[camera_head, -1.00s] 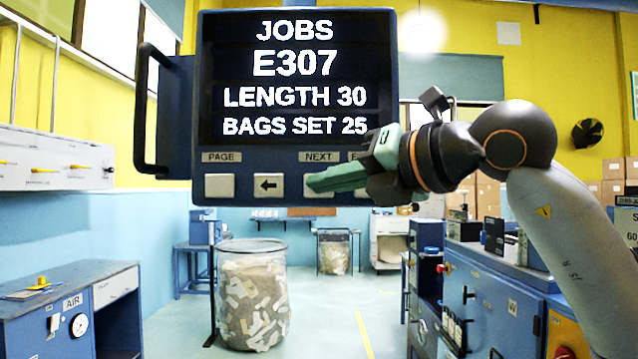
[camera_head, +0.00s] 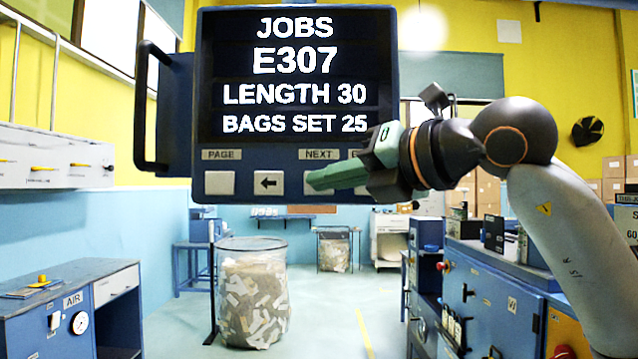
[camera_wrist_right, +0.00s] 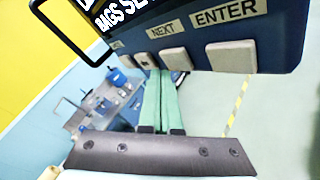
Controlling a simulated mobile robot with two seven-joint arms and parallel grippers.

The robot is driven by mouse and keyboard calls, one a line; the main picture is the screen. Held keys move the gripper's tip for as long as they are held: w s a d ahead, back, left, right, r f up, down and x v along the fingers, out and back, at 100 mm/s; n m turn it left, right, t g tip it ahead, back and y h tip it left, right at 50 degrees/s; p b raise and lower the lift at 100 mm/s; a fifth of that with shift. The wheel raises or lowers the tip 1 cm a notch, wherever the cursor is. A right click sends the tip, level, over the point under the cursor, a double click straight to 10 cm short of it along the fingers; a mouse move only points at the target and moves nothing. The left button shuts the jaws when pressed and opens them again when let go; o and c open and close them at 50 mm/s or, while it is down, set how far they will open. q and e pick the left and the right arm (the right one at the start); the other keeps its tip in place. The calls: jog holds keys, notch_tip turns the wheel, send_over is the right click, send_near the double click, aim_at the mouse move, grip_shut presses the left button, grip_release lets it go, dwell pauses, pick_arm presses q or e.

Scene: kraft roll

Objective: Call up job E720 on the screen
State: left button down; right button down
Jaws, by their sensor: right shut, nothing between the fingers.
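The screen (camera_head: 295,75) reads JOBS, E307, LENGTH 30, BAGS SET 25. Under it is a row of pale keys: PAGE (camera_head: 219,183), a left-arrow key (camera_head: 268,184), NEXT and one more to the right, mostly covered by my gripper. In the right wrist view that last key is labelled ENTER (camera_wrist_right: 232,56), beside the NEXT key (camera_wrist_right: 173,56). My right gripper (camera_head: 312,182) is shut and empty, its green fingertips at the NEXT key. I cannot tell whether they touch it. My left gripper is not in view.
A black handle (camera_head: 146,110) sticks out at the panel's left side. Below and behind stand a clear bin of scraps (camera_head: 253,295), a blue cabinet with an AIR gauge (camera_head: 65,310) and blue machinery at right. Floor in the middle is free.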

jog(key=shift+w, duration=0.15)
dwell(0.7)
jog(key=shift+w, duration=0.3)
jog(key=shift+w+p, duration=0.45)
jog(key=shift+p, duration=0.05)
dwell(0.5)
jog(key=shift+s, duration=0.1)
jog(key=shift+s+b, duration=0.65)
jog(key=shift+s, duration=0.1)
